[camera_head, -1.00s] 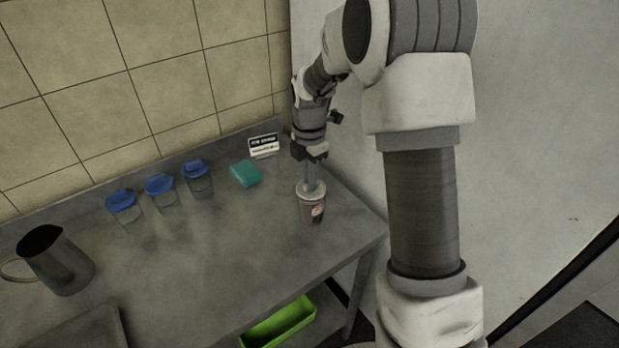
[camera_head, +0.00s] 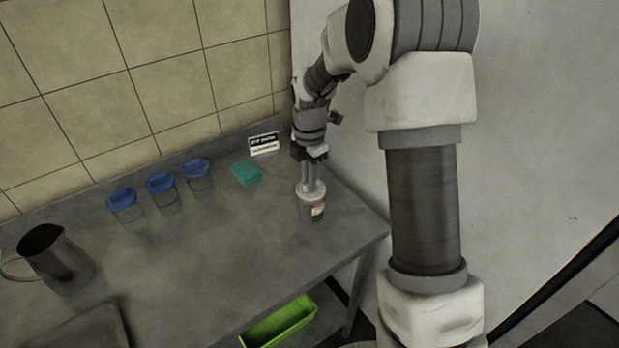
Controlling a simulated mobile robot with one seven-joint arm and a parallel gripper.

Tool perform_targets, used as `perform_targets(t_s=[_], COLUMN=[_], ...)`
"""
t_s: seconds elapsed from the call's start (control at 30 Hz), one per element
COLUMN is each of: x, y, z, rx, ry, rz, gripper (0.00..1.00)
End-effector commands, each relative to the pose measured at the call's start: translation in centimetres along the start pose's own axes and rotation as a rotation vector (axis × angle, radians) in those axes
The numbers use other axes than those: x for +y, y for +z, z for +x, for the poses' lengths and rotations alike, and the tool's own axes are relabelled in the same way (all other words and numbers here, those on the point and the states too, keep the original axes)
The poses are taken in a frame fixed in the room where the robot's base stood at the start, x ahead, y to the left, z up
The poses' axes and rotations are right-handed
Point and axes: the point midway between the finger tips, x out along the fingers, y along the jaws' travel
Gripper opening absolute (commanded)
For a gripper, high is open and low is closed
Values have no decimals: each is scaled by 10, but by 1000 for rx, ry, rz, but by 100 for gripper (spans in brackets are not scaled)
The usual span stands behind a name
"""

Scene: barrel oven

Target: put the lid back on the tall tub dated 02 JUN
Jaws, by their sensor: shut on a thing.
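A tub (camera_head: 308,211) stands upright near the right end of the steel table, with a small label on its right side. The label is too small to read, so I cannot tell its date. A pale lid (camera_head: 302,188) is at the tub's top; I cannot tell whether it is fully seated. My gripper (camera_head: 313,187) points down from above, its fingers shut at the lid. The fingers hide part of the lid and the tub's rim.
Three clear containers with blue lids (camera_head: 160,184) stand in a row to the left. A teal sponge or block (camera_head: 246,173) and a small sign (camera_head: 265,144) are behind. A metal jug (camera_head: 57,260) is far left. A green bin (camera_head: 279,322) is below. The table's middle is clear.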

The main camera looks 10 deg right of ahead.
Motion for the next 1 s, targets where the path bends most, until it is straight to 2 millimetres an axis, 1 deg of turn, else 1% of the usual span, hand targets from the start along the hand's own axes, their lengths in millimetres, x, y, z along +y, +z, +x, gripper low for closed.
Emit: perform_targets(t_s=[0.27,0.3,0.37,0.4,0.47,0.67,0.77,0.83,1.0], x=[0,0,0,0,0,0,0,0,0], y=[0,0,0,0,0,0,0,0,0], z=[0,0,0,0,0,0,0,0,0], rx=[0,0,0,0,0,0,0,0,0], ry=[0,0,0,0,0,0,0,0,0], rz=[1,1,1,1,1,1,1,1,1], gripper=[0,20,31,38,48,48,64,77,78])
